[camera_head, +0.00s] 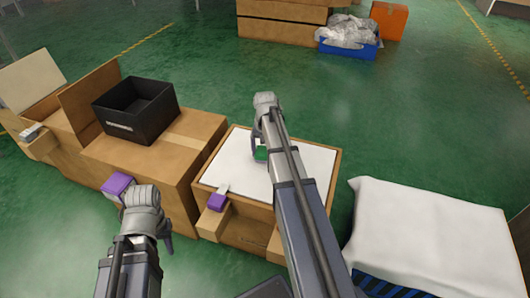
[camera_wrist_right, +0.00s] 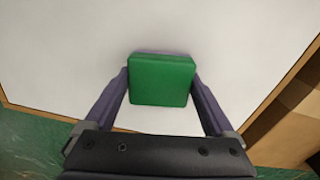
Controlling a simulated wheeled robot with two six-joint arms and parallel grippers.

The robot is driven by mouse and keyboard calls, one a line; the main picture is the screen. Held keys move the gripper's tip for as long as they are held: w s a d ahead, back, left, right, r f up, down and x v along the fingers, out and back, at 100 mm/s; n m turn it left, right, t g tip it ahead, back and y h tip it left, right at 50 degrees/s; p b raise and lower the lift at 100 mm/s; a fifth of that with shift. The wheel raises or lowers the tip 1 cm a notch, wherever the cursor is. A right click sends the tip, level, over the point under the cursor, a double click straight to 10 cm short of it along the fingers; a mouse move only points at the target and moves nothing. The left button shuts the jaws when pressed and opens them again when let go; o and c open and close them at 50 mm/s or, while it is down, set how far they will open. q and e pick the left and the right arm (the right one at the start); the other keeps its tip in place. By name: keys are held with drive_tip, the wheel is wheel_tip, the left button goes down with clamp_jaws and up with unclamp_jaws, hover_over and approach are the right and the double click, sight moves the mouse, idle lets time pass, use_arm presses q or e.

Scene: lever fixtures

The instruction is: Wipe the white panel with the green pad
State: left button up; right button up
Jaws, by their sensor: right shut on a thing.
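The white panel (camera_head: 310,158) is the flat top of a wooden box in the middle of the head view. It fills most of the right wrist view (camera_wrist_right: 240,45). The green pad (camera_wrist_right: 162,82) is a square block between the two fingers of my right gripper (camera_wrist_right: 161,74), which is shut on it. In the head view the pad (camera_head: 261,154) is partly hidden by my right arm, over the left half of the panel. I cannot tell whether it touches the panel. My left gripper (camera_head: 146,212) is left of the box, apart from the panel; its fingers are unclear.
A purple-ended lever (camera_head: 217,202) sits at the panel box's front left. A black bin (camera_head: 136,112) stands on a cardboard box at left, with another purple block (camera_head: 118,186) near my left gripper. A white-covered block (camera_head: 430,235) stands at right.

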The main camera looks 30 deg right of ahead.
drive_tip(key=shift+r+p, duration=2.25)
drive_tip(key=shift+r, duration=0.35)
drive_tip(key=shift+r, duration=0.1)
wheel_tip(320, 180, up, 3)
drive_tip(key=p, duration=0.3)
